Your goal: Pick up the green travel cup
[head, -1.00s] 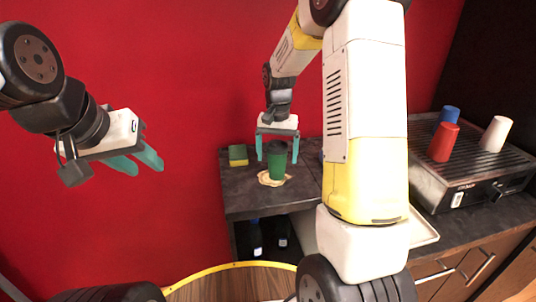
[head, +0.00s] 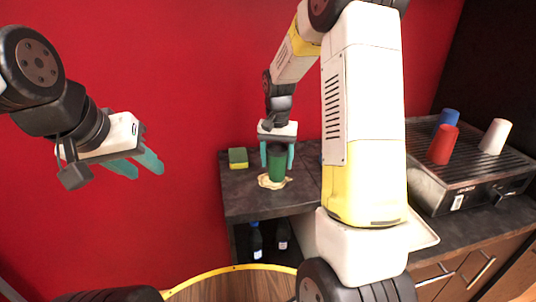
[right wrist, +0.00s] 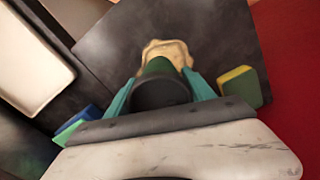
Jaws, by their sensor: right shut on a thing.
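The green travel cup (head: 277,168) stands upright on a cream, irregular cloth or mat (head: 266,182) on the dark counter. My right gripper (head: 277,165) comes down over it from above, with its teal fingers closed on both sides of the cup. In the right wrist view the cup's dark lid (right wrist: 160,92) sits between the two fingers (right wrist: 160,98), with the cream mat (right wrist: 168,50) beyond it. My left gripper (head: 140,168) hangs at the left in front of the red wall, fingers apart and empty.
A yellow and green sponge (head: 238,157) lies on the counter to the left of the cup. At the right, red (head: 442,144), blue (head: 447,118) and white (head: 495,135) cups stand on a coffee machine (head: 440,180). Bottles (head: 256,240) stand on the shelf below the counter.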

